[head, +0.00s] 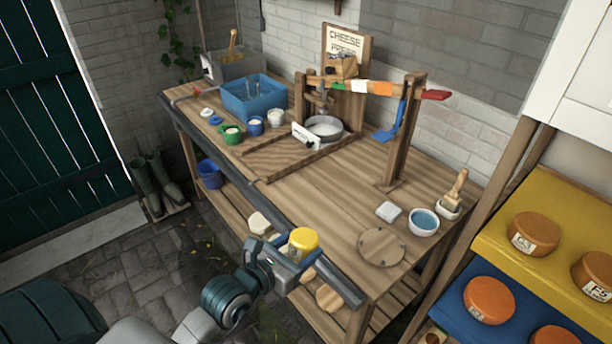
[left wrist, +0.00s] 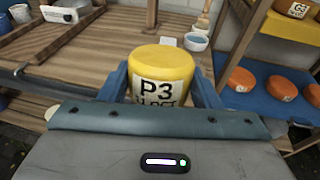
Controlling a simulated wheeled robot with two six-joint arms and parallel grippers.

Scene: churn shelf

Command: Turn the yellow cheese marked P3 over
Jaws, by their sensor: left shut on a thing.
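The yellow cheese (head: 303,239) is a short round block. In the left wrist view the cheese (left wrist: 162,66) carries a white label reading P3, right way up, and its plain yellow top shows. The lower part of the label is cut off by my gripper body. My left gripper (head: 293,252) is shut on the cheese, with one blue finger on each side. It holds the cheese near the front edge of the wooden bench (head: 330,205). The underside of the cheese is hidden. My right gripper is not in view.
A round wooden board (head: 381,247), a white block (head: 389,212), a blue-filled bowl (head: 424,222) and a brush (head: 455,190) occupy the bench's right end. Orange cheeses (head: 534,233) sit on shelves at right. The bench's front middle is clear.

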